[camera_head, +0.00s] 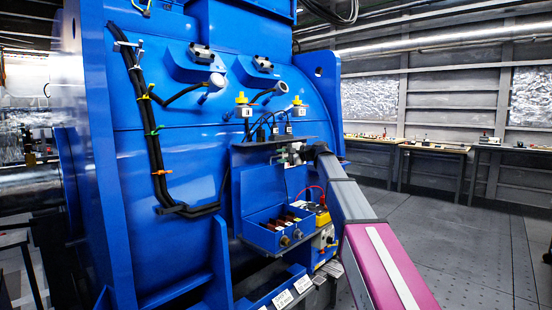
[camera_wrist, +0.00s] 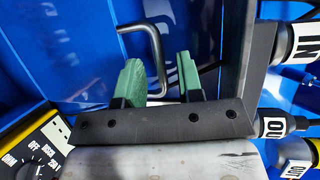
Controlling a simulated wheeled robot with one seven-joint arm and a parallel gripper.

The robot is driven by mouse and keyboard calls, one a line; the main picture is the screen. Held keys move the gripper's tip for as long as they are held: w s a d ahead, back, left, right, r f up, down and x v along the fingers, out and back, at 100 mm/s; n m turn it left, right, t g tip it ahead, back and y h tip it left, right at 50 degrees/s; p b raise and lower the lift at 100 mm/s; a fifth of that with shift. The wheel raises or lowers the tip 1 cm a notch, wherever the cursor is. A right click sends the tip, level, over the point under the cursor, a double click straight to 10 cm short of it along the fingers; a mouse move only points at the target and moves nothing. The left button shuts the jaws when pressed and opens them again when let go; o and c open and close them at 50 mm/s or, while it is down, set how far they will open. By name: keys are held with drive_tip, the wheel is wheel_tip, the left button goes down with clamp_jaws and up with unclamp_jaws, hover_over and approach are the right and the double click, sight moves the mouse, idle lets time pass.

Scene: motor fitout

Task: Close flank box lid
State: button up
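The blue flank box (camera_head: 268,238) is on the side of the large blue motor, with several dark red and metal parts inside. Its blue lid (camera_head: 262,192) stands raised behind the opening. In the wrist view, a black bent handle (camera_wrist: 150,45) stands out from a blue surface, apparently the lid. My gripper (camera_wrist: 158,75) has two green fingers, spread apart, with the handle's lower end near or between them. Contact cannot be told. In the head view my gripper (camera_head: 284,158) is small, above the box and in front of the lid's upper part.
A dark shelf edge (camera_head: 270,145) lies just above my gripper, with black cables and yellow-topped fittings above it. A yellow tester (camera_head: 323,217) sits right of the box; its dial face (camera_wrist: 35,150) shows in the wrist view. Labelled connectors (camera_wrist: 275,126) are close on the right.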

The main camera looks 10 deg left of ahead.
drive_tip(key=shift+x, duration=1.3)
drive_tip(key=shift+c, duration=0.3)
clamp_jaws()
drive_tip(key=s+d+f+n+y, duration=0.6)
drive_tip(key=s+d+f+y, duration=0.5)
drive_tip(key=d, duration=0.5)
wheel_tip(320, 180, down, 12)
drive_tip(key=s+d+h, duration=0.1)
drive_tip(key=s, duration=0.2)
drive_tip(key=shift+d, duration=0.3)
